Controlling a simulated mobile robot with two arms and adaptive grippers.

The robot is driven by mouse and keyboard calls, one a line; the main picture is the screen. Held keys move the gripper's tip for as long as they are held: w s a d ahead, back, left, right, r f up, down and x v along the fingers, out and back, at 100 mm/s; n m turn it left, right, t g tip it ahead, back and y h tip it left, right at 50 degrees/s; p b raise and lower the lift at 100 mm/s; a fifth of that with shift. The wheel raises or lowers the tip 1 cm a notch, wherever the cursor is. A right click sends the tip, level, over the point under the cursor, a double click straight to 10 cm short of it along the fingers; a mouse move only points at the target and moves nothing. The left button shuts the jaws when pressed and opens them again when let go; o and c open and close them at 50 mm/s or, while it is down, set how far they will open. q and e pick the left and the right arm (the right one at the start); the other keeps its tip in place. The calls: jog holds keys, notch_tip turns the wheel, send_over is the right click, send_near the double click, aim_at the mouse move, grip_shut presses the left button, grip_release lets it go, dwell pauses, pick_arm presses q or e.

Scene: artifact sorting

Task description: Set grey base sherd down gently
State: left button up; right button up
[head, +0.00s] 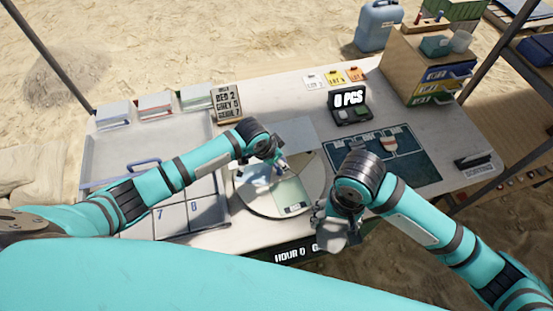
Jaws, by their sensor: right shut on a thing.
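My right gripper (328,222) is at the right front rim of the round turntable (243,203), by the table's front edge. It is shut on a small grey piece, the grey base sherd as far as I can tell; the wrist hides most of it and its outline is unclear. My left gripper (281,166) is over the back part of the turntable. Its fingers are too small to show whether they are open. A pale green card (291,195) lies on the turntable beneath and between the grippers.
A dark green mat (405,165) with sherd outlines lies on the right. A numbered tray (172,218) and a wide pale tray (110,155) are on the left. A drawer cabinet (405,75) stands at back right.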

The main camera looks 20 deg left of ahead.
pick_arm(q)
jog(key=o, duration=0.4)
jog(key=shift+c, duration=0.2)
jog(key=v, duration=1.2)
